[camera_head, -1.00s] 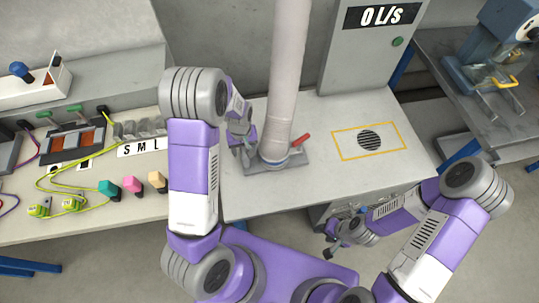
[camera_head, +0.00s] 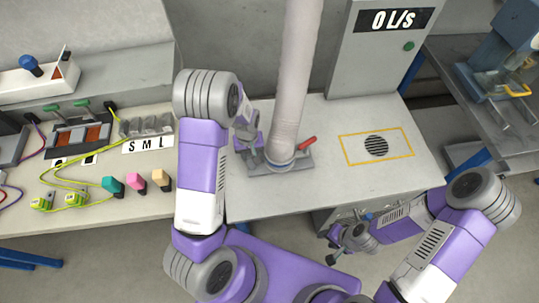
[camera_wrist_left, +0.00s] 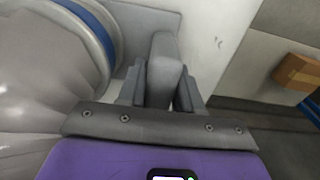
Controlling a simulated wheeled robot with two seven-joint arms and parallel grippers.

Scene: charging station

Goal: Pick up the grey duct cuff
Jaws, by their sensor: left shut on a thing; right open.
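The grey duct cuff (camera_head: 299,161) is a flat grey base at the foot of a thick pale duct (camera_head: 292,95), with a blue ring around the duct's lower end. It sits on the light bench top. My left gripper (camera_head: 256,154) is at the cuff's left side. In the left wrist view my left gripper (camera_wrist_left: 160,88) is shut on an upright grey tab that stands by the cuff's grey plate (camera_wrist_left: 140,22). The plate's far side is hidden there by the duct. My right gripper (camera_head: 340,245) is open and empty, low in front of the bench.
A red lever (camera_head: 307,143) sticks up at the cuff's right. A yellow-framed round vent (camera_head: 376,146) lies on clear bench further right. A grey cabinet (camera_head: 380,60) reading "0 L/s" stands behind it. Left are a block marked S M L (camera_head: 148,144) and coloured plugs (camera_head: 136,181).

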